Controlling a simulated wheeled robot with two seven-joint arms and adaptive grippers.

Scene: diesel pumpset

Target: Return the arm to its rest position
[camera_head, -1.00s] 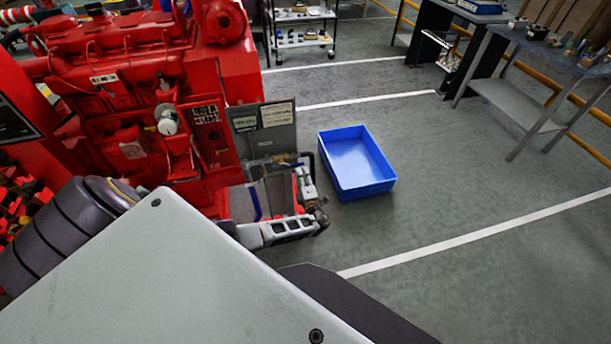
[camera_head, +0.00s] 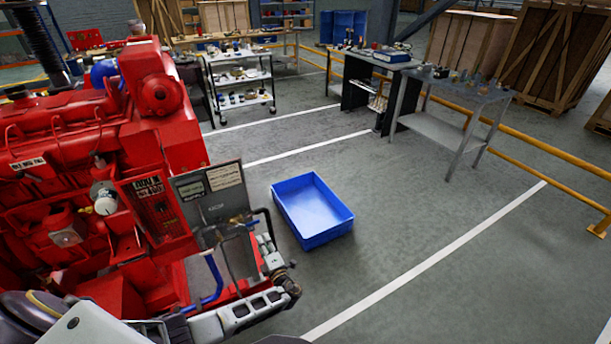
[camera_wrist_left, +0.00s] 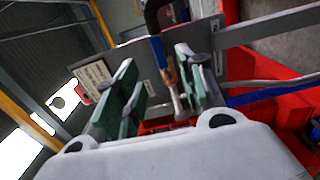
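My left arm enters the head view at the lower left. My left gripper (camera_head: 268,256) is beside the grey panel of the red diesel pumpset (camera_head: 85,180), close to a black hose and a brass fitting. In the left wrist view the two green-padded fingers (camera_wrist_left: 160,88) stand apart. A brass fitting (camera_wrist_left: 173,80) with a blue part shows between or beyond them; whether it touches a finger I cannot tell. I see no object gripped. My right gripper is in neither view.
An empty-looking blue crate (camera_head: 312,208) lies on the floor right of the pumpset. A grey workbench (camera_head: 440,130) and a wheeled shelf cart (camera_head: 240,85) stand behind. Yellow railing (camera_head: 540,155) runs at the right. The floor at lower right is clear.

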